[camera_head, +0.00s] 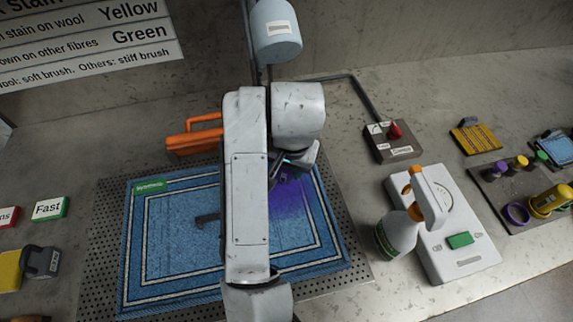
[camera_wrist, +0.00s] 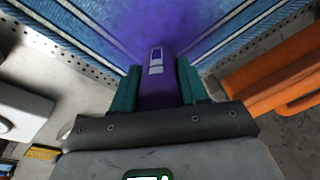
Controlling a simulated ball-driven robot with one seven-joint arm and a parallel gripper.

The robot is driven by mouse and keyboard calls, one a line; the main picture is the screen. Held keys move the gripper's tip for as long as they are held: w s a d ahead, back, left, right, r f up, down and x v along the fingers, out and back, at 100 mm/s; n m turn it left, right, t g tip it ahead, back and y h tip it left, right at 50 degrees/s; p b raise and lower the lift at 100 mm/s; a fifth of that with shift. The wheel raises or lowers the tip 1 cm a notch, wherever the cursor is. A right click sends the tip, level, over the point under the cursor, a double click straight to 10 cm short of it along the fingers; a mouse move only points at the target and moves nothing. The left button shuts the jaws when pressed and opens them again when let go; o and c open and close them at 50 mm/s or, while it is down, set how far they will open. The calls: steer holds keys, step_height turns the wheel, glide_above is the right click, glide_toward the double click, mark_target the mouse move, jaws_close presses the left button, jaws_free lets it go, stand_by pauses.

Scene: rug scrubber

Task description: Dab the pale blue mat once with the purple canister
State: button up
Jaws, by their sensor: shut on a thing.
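The blue mat (camera_head: 180,240) lies flat on a perforated grey tray, with pale border lines and a green label at its upper left corner. It also shows in the wrist view (camera_wrist: 100,25). My gripper (camera_wrist: 160,88) is shut on the purple canister (camera_wrist: 157,95), which sits between its teal fingers and points toward the mat. Whether the canister touches the mat cannot be told. A purple patch (camera_head: 288,200) spreads over the mat's right part. A dark hooked mark (camera_head: 207,218) lies left of my arm. In the head view my arm hides the canister and part of the mat.
A spray bottle (camera_head: 400,232) and white scale-like device (camera_head: 445,245) stand to the right. A switch box (camera_head: 392,140) sits behind.

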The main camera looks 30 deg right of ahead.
steer(key=shift+r+p, duration=2.15)
steer(key=shift+r, duration=0.8)
